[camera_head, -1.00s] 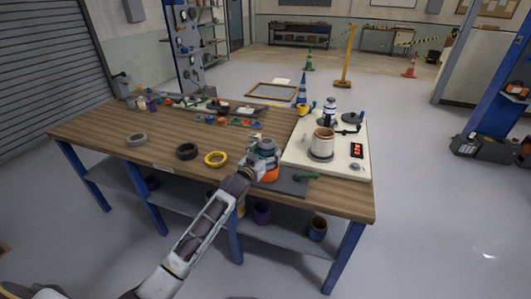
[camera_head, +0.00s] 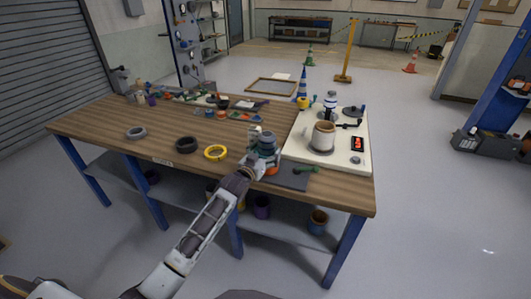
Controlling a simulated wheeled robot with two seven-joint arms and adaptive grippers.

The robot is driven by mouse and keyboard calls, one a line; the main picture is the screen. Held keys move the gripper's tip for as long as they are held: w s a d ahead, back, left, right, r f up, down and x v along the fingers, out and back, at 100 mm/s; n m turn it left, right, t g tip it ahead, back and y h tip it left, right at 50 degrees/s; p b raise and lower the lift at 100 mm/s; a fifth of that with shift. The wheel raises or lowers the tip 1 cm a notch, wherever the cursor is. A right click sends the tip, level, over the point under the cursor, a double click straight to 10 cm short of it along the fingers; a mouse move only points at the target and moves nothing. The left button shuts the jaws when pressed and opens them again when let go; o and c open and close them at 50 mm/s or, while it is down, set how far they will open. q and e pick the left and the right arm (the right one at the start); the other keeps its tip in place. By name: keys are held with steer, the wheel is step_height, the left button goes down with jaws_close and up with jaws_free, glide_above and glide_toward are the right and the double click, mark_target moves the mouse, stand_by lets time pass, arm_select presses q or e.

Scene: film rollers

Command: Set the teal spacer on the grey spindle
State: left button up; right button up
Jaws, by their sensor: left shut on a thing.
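My left gripper (camera_head: 258,152) is at the front edge of the wooden workbench, shut on a small grey-teal round piece (camera_head: 267,149), which looks like the teal spacer. The piece is over or against an orange part (camera_head: 272,170) beside the dark grey mat (camera_head: 292,181). The grey spindle cannot be made out clearly; the gripper and the piece cover that spot. I cannot tell whether the piece touches anything below it. My right gripper is not in view.
A yellow ring (camera_head: 215,153), a black ring (camera_head: 187,145) and a grey ring (camera_head: 136,133) lie on the bench (camera_head: 110,145) to the left. A white board (camera_head: 348,164) with a beige pot (camera_head: 324,135) stands to the right. Several small parts lie further back.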

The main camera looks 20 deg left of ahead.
arm_select(q)
steer(key=o, duration=1)
steer(key=s, duration=0.4)
steer(key=s+a, duration=0.1)
steer(key=s, duration=0.3)
steer(key=s+a, duration=0.1)
steer(key=s, duration=0.2)
steer(key=shift+s+r, duration=0.3)
steer(key=shift+s, duration=0.1)
stand_by(1.2)
